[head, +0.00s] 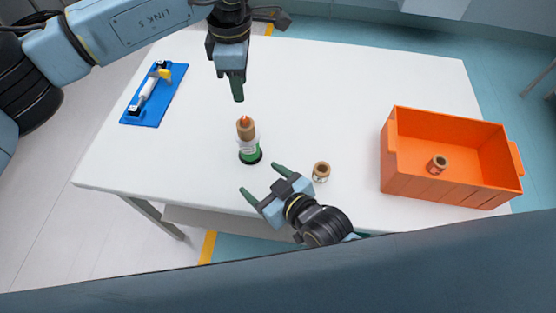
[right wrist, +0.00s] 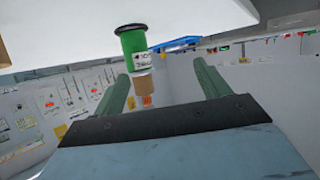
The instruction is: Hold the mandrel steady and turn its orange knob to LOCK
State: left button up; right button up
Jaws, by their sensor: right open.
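The mandrel (head: 249,147) stands upright on the white table, with a dark green base, a white label and a tan upper part. Its orange knob (head: 245,120) is on top; its setting is too small to read. My left gripper (head: 237,97) points down just above the knob, apart from it; one finger hides the other. My right gripper (head: 264,182) is open and empty, low in front of the mandrel with its fingers towards it. The right wrist view shows the mandrel (right wrist: 133,43) inverted, beyond the gap between the open fingers (right wrist: 160,75), not held.
A small tan spool (head: 321,171) stands just right of my right gripper. An orange bin (head: 440,188) at the right holds another spool (head: 437,165). A blue board (head: 143,117) with a white roller and yellow lever lies at the left. The back middle table (head: 340,90) is clear.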

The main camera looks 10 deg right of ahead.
aim_at(254, 144)
jog(key=w+d+r+m, duration=0.1)
jog(key=w+d+r, duration=0.2)
jog(key=shift+t+h, duration=0.3)
jog(key=shift+h, duration=0.1)
jog(key=x, duration=1.2)
jog(key=shift+w+a+f, duration=0.1)
jog(key=shift+w+f, duration=0.15)
jog(key=shift+w, duration=0.1)
jog(key=shift+c, duration=0.4)
